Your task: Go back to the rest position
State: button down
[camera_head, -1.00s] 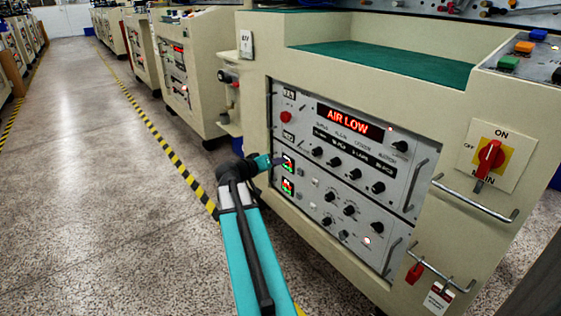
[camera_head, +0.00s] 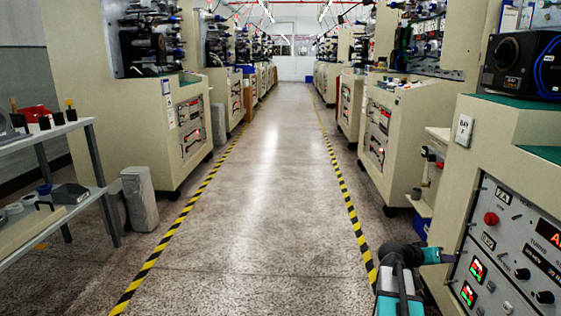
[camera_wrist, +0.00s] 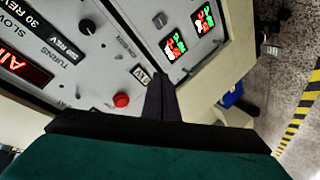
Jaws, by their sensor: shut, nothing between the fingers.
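My gripper (camera_head: 449,257) is at the lower right of the head view, at the left edge of the grey control panel (camera_head: 503,238). In the wrist view my gripper's dark fingers (camera_wrist: 159,80) are together and empty. They point at the panel, between the red button (camera_wrist: 121,100) and the red-green displays (camera_wrist: 203,18). Whether the fingertips touch the panel cannot be told. My teal arm reaches in from the bottom edge of the head view.
The panel belongs to a beige machine (camera_head: 478,150) at right. A wide aisle floor (camera_head: 262,185) between striped lines is clear. A grey shelf table (camera_head: 95,165) and grey bin (camera_head: 139,198) stand at left. A blue bin (camera_wrist: 232,95) is beyond the panel's edge in the wrist view.

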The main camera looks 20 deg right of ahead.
jog(key=a+f+n+y+p, duration=0.2)
jog(key=a+f+p, duration=0.3)
jog(key=a, duration=0.4)
jog(key=w+a+f+n+y+p, duration=0.1)
jog(key=a+f+p, duration=0.1)
jog(key=a+p, duration=0.55)
jog(key=a+f+n+y+p, duration=0.2)
jog(key=a+f+p, duration=0.3)
jog(key=a, duration=0.4)
jog(key=s+a+f+n+g+y+p, duration=0.2)
jog(key=s+a+y+p, duration=0.2)
jog(key=s+a, duration=0.9)
jog(key=s+a+f+n+g+y+p, duration=0.2)
jog(key=s+a+y+p, duration=0.3)
jog(key=s+a+p, duration=0.5)
jog(key=s+a+g, duration=0.1)
jog(key=s+a, duration=0.2)
jog(key=a, duration=0.3)
jog(key=shift+s+a+f, duration=0.3)
jog(key=shift+d, duration=0.15)
